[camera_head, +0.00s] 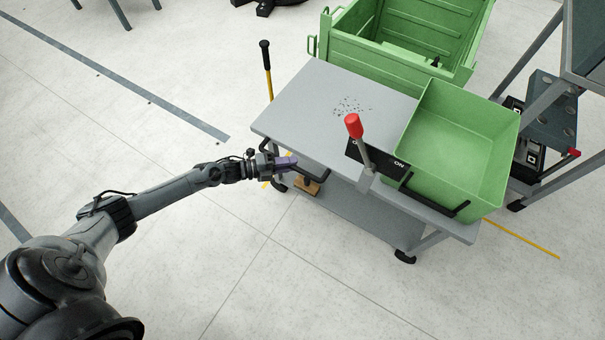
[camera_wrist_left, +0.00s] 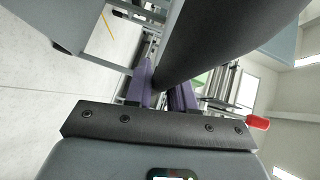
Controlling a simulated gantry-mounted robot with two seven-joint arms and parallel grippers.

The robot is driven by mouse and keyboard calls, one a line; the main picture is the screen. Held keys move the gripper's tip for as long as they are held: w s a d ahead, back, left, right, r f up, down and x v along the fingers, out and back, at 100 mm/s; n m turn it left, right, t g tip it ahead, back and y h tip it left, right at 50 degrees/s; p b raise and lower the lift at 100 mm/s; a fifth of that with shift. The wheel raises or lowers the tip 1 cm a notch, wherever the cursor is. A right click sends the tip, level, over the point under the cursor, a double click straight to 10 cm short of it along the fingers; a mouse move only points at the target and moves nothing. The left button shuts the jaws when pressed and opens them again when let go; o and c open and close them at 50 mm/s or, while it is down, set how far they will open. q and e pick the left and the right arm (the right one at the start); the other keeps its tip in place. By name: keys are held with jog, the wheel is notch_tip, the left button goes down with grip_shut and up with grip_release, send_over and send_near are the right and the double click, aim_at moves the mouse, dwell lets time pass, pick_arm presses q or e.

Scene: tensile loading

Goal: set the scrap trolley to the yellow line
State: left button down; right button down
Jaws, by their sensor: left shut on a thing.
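The scrap trolley (camera_head: 300,105) is a grey wheeled table with a lower shelf, and it stands at the centre right of the head view. Its dark handle (camera_head: 315,172) is on the near left side, and it also shows as a thick dark bar in the left wrist view (camera_wrist_left: 220,40). My left gripper (camera_head: 288,163) is shut on the handle, with its purple fingers (camera_wrist_left: 162,92) on either side of the bar. The yellow line (camera_head: 520,238) on the floor shows to the right of the trolley; the trolley hides its middle. My right gripper is out of view.
A green bin (camera_head: 455,150) sits on the trolley's right part, beside a red-knobbed lever (camera_head: 354,126) with an ON label. A large green container (camera_head: 400,45) stands behind. A grey frame (camera_head: 550,95) is close on the right. Open floor (camera_head: 270,290) lies in front.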

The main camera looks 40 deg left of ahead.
pick_arm(q)
jog(key=shift+s+a, duration=0.15)
jog(key=shift+a, duration=1.25)
jog(key=c, duration=1.1)
grip_release()
jog(key=p+v, duration=0.3)
jog(key=v, duration=0.7)
jog(key=shift+s+a+r, duration=0.1)
jog(key=shift+s+a, duration=0.15)
